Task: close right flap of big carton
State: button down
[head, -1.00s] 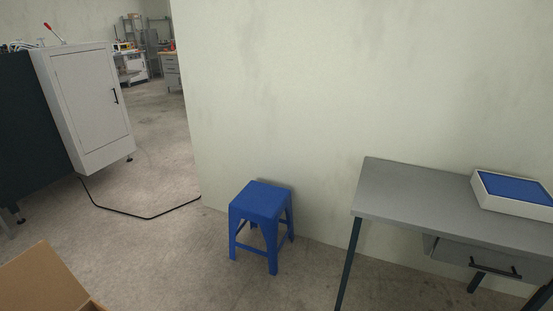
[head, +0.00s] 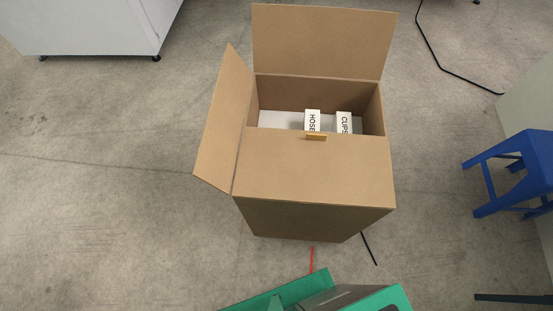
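The big brown carton (head: 315,218) stands on the floor in the middle of the head view. Its near flap (head: 315,170) lies flat over the near part of the opening, with a small tan tab (head: 316,137) at its far edge. The left flap (head: 225,120) is open and leans outward. The far flap (head: 323,40) stands open. No separate flap stands out along the right side; I cannot tell whether one is folded under. Inside, labels reading HOSE (head: 312,120) and CLIPS (head: 344,122) show. My gripper is not in view.
A blue stool (head: 520,170) stands at the right, beside a pale wall. A white cabinet (head: 85,25) is at the top left. Black cable (head: 440,55) runs on the floor at the top right. Bare concrete floor (head: 110,190) lies left of the carton.

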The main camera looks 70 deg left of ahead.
aim_at(309, 40)
jog(key=u, duration=2.2)
jog(key=k, duration=0.55)
jog(key=z, duration=0.45)
jog(key=i, duration=1.1)
jog(key=u, duration=0.35)
